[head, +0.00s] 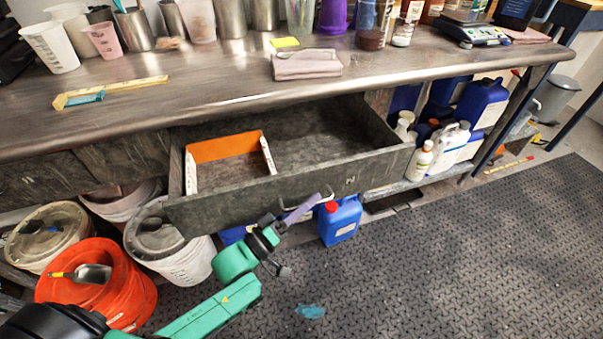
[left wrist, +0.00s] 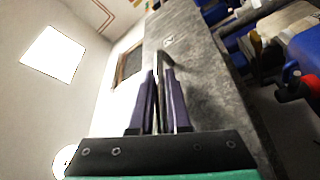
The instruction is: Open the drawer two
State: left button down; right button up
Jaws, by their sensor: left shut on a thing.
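The grey, worn drawer (head: 235,202) under the metal bench stands pulled well out, its inside showing. Its front bears a small pale mark (head: 349,181) that I cannot read for certain. In the left wrist view, the drawer front (left wrist: 205,85) runs along the right of the fingers. My left gripper (head: 301,208) is at the lower middle of this front. Its purple fingers (left wrist: 160,100) are shut on the drawer's handle (left wrist: 164,58), most of which they hide. My right gripper is in neither view.
An orange and white divider (head: 225,147) stands inside the drawer at left. The bench top (head: 200,85) holds cups, a folded cloth and bottles. Buckets (head: 175,250) stand below left; a blue jug (head: 339,222) is below the drawer. The dark floor mat (head: 470,250) is largely clear.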

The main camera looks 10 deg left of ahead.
pick_arm(q)
jog(key=s+d+p, duration=0.3)
jog(key=s+d, duration=0.1)
jog(key=s, duration=0.3)
jog(key=shift+s+d, duration=0.15)
jog(key=shift+d, duration=0.15)
jog(key=c, duration=0.9)
grip_release()
jog(key=shift+a, duration=0.1)
jog(key=v, duration=1.4)
jog(key=shift+s+f, duration=0.1)
jog(key=shift+s, duration=0.1)
